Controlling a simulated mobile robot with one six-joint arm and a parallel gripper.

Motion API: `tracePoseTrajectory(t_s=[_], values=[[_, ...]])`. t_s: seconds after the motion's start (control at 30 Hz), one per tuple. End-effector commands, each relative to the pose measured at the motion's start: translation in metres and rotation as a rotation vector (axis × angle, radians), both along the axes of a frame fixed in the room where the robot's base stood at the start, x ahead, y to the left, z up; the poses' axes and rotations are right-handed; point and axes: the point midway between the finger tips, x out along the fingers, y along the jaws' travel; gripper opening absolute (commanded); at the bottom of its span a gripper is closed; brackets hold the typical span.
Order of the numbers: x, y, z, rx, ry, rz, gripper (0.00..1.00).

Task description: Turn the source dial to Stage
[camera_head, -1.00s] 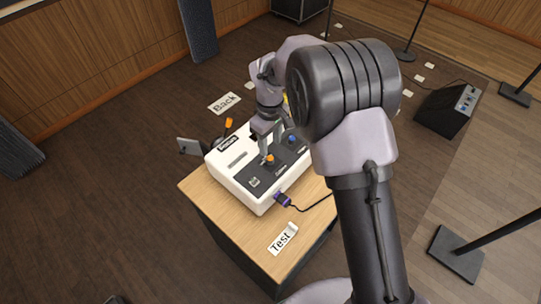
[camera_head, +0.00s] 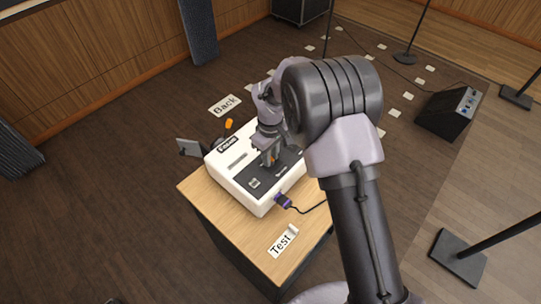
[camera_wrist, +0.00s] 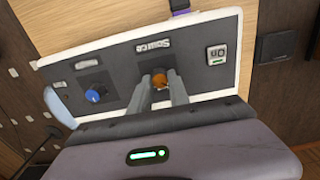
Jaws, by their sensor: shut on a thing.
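The white console (camera_head: 228,182) with a dark panel stands on a wooden table. My gripper (camera_wrist: 160,80) is shut on the orange dial (camera_wrist: 159,77), with one finger on each side of it in the wrist view. In the head view my gripper (camera_head: 268,161) hides most of that dial. A label (camera_wrist: 153,46) beside the orange dial appears upside down and is hard to read. A blue dial (camera_wrist: 94,95) sits to its left in the wrist view, apart from the fingers. The dial's exact pointing direction is hidden by the fingers.
A small switch (camera_wrist: 216,54) is on the panel. A purple plug with a cable (camera_head: 284,201) is at the console's side. A Test card (camera_head: 283,242) lies on the table's bare front corner (camera_head: 240,225). A Back card (camera_head: 225,105) lies on the floor.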

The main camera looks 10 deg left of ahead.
Motion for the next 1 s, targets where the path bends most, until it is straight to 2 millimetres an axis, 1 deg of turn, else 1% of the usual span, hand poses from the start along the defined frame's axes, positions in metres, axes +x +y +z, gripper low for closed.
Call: tracePoseTrajectory(t_s=[0.17, 0.37, 0.8, 1.0], values=[[0.0001, -0.0001, 0.0000, 0.000, 0.000, -0.022, 0.00], [0.0002, 0.0000, -0.0005, 0.000, 0.000, -0.116, 0.00], [0.0001, -0.0002, -0.0008, 0.000, 0.000, -0.479, 0.00], [0.0003, -0.0001, -0.0004, 0.000, -0.001, -0.618, 0.00]])
